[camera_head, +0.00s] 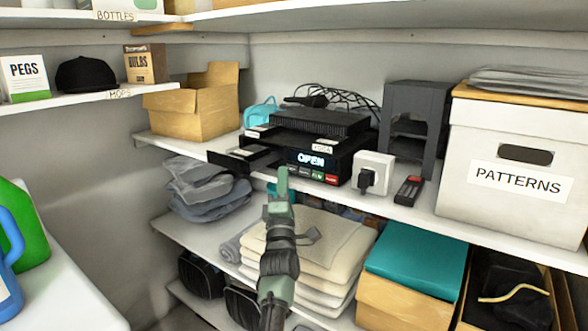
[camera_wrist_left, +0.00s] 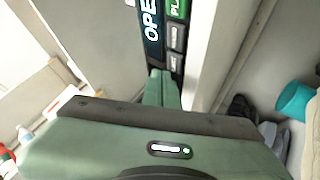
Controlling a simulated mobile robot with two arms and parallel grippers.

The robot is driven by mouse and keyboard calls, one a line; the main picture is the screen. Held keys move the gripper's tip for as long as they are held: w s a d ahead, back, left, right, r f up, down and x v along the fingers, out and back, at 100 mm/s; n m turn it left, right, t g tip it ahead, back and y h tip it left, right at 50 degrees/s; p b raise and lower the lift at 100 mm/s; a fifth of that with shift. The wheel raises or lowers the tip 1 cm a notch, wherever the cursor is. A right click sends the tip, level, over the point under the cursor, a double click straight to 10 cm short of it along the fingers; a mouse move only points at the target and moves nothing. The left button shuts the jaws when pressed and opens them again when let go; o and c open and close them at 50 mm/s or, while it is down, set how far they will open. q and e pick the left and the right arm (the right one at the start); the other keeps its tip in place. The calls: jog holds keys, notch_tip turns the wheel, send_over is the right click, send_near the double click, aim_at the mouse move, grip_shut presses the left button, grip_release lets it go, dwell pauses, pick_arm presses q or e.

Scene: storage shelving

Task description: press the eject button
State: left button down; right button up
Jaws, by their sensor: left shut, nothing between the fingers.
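A black player (camera_head: 345,160) stands on the middle shelf. Its lit display (camera_head: 311,159) reads "OPEN", and a tray (camera_head: 246,157) sticks out at its left. A row of small buttons (camera_head: 317,176), including green and red ones, runs below the display. In the left wrist view the display (camera_wrist_left: 152,25), a green button (camera_wrist_left: 177,8) and grey buttons (camera_wrist_left: 175,38) show sideways; I cannot read which is eject. My left gripper (camera_head: 283,172) is shut and empty, its tips in front of the button row's left end. Its fingers (camera_wrist_left: 160,82) look close to the panel; contact cannot be told.
A white "PATTERNS" box (camera_head: 510,190) stands farther right, a cardboard box (camera_head: 192,112) to the left. Folded cloths (camera_head: 325,245) fill the shelf below.

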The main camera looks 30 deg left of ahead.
pick_arm(q)
jog(key=shift+d, duration=0.1)
pick_arm(e)
jog(key=shift+s, duration=0.2)
jog(key=shift+s, duration=0.25)
jog(key=shift+w, duration=0.2)
dwell(1.0)
jog(key=shift+f, duration=0.1)
pick_arm(q)
jog(key=shift+w, duration=0.4)
pick_arm(e)
jog(key=shift+d+f, duration=0.1)
jog(key=shift+f, duration=0.1)
pick_arm(q)
jog(key=shift+w+r+b, duration=0.1)
jog(key=shift+w+b, duration=0.25)
jog(key=shift+b, duration=0.15)
pick_arm(e)
jog(key=shift+f, duration=0.25)
pick_arm(q)
jog(key=shift+s, duration=0.1)
pick_arm(e)
jog(key=shift+r, duration=0.1)
pick_arm(q)
jog(key=shift+s+p, duration=0.5)
jog(key=shift+s, duration=0.2)
pick_arm(e)
jog(key=shift+r, duration=0.4)
